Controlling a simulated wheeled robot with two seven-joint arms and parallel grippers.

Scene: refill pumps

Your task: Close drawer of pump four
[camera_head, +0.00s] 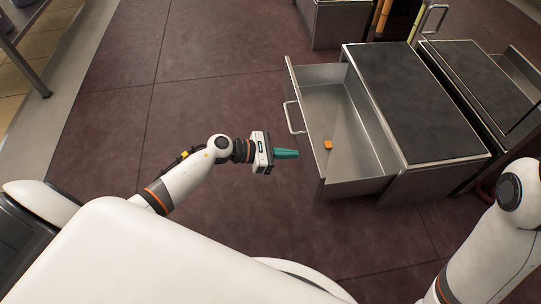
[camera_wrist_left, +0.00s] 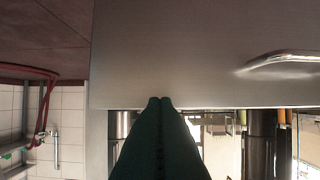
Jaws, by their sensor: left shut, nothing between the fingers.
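The open metal drawer (camera_head: 345,180) sticks out to the left from a steel cabinet with a dark top (camera_head: 415,95). A small orange block (camera_head: 328,145) lies inside the drawer. The drawer's handle (camera_head: 293,117) is on its front face, and it also shows in the left wrist view (camera_wrist_left: 285,60). My left gripper (camera_head: 297,153) is shut and empty, its teal fingers pointing at the drawer front below the handle. In the left wrist view its dark fingertips (camera_wrist_left: 160,102) overlap the lower edge of the drawer front; whether they touch it I cannot tell. My right gripper is out of view.
Another dark-topped metal unit (camera_head: 480,85) stands to the right of the cabinet, with a further metal cabinet (camera_head: 340,22) behind. A metal rack (camera_head: 25,55) stands at the far left. The dark red tiled floor (camera_head: 200,80) left of the drawer is clear.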

